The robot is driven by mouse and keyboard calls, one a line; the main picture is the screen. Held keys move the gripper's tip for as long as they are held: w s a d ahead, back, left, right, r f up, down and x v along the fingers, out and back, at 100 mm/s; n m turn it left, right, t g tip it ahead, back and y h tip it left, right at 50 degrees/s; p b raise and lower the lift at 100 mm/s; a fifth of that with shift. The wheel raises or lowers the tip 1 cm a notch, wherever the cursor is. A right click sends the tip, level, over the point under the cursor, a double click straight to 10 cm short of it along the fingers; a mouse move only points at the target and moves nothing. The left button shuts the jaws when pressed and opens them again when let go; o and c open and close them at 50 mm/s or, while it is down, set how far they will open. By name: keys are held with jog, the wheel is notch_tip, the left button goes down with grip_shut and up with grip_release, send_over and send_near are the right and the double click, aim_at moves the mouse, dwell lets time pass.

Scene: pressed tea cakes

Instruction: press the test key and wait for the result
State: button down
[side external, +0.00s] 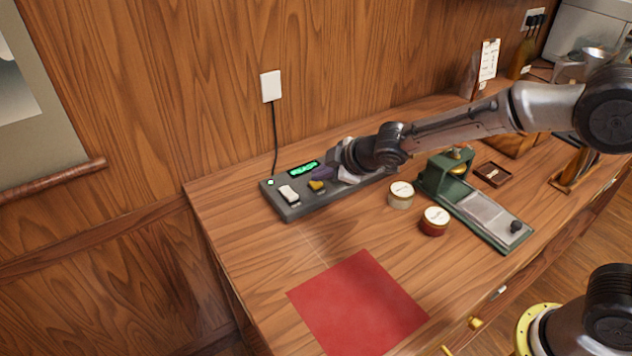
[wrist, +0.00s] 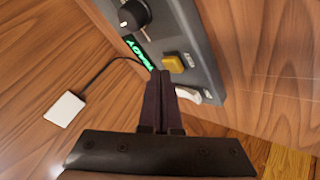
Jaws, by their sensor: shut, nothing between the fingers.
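A grey tester box (side external: 293,212) lies at the back left of the counter. Its green display (side external: 304,168) is lit and appears to read READY in the wrist view (wrist: 138,50). A yellow key (side external: 317,187), also in the wrist view (wrist: 174,63), sits beside a white rocker switch (side external: 289,194). I take the yellow key for the test key; its label is too small to read. My gripper (side external: 316,174) is shut and empty. Its dark fingertips (wrist: 160,74) are right beside the yellow key; I cannot tell whether they touch it.
A black knob (wrist: 134,14) is on the box. A cord runs to a white wall plate (side external: 270,86). Two round tins (side external: 401,200) (side external: 434,226) and a green press (side external: 437,181) stand to the right. A red mat (side external: 358,305) lies in front, with bare wood around it.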

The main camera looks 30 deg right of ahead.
aim_at(321, 189)
jog(key=shift+f, duration=0.5)
dwell(0.6)
jog(key=shift+r, duration=0.95)
jog(key=shift+r, duration=2.5)
